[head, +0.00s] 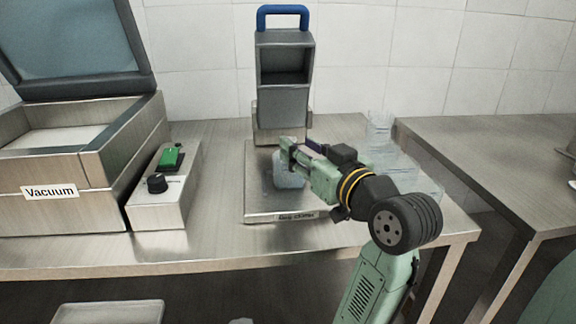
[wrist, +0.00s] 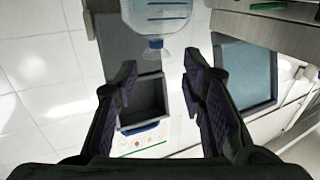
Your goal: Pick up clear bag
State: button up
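A clear bag (head: 288,177) with a bluish tint stands on the metal plate of the grey machine, partly hidden behind my gripper (head: 292,150). In the wrist view the clear bag (wrist: 158,14) shows at the top, with a narrow neck and a blue cap-like end pointing toward my fingers. My gripper (wrist: 170,70) is open there, one purple-padded finger on each side. The bag's neck lies between and just beyond the fingertips, and I see no contact. In the head view my fingers are at the bag's upper part.
The grey machine (head: 284,85) with a blue handle rises behind the plate (head: 262,205). A vacuum machine (head: 80,190) with a raised lid and a control box (head: 165,185) stand left. Clear containers (head: 380,125) stand right, partly behind my arm. Another table (head: 500,150) is farther right.

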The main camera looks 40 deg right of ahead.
jog(key=w, duration=0.2)
jog(key=w+d+p, duration=0.1)
jog(key=w, duration=0.2)
jog(key=shift+w+d+f+p, duration=0.15)
jog(key=shift+w+f+p, duration=0.15)
jog(key=shift+w, duration=0.05)
grip_shut()
dwell(0.7)
